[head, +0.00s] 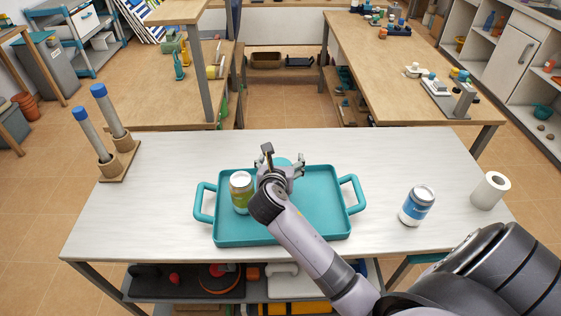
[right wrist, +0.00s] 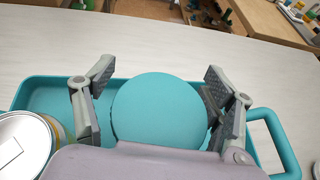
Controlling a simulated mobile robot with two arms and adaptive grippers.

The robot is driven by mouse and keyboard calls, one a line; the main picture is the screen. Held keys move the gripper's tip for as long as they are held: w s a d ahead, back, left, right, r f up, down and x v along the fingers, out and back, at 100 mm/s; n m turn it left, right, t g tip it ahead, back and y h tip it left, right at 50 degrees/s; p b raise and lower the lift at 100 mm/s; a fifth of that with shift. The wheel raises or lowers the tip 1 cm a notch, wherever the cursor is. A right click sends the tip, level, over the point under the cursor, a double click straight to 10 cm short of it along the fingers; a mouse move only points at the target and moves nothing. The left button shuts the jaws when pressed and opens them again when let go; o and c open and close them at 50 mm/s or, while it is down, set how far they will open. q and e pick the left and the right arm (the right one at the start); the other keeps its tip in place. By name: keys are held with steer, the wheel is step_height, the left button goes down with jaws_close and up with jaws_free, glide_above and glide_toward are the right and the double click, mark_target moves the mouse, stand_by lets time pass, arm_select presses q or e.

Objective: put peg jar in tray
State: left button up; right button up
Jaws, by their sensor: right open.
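A round teal lid, which looks like the top of the peg jar (right wrist: 158,108), sits between the fingers of my right gripper (right wrist: 155,112) in the right wrist view. In the head view only a little of the teal top (head: 281,161) shows behind my right gripper (head: 283,165). The gripper is open, with a finger on each side of the lid. The jar's body is hidden. It appears at the back part of the teal tray (head: 325,215), but I cannot see its base. My left gripper is not in view.
A green-labelled can (head: 240,192) stands in the tray's left part. A blue-labelled can (head: 416,205) and a white paper roll (head: 491,190) stand on the table at right. A wooden holder (head: 121,163) with two blue-topped rods is at left. The tray's right part is clear.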

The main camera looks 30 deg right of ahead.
steer(key=v, duration=1.2)
steer(key=shift+p, duration=0.3)
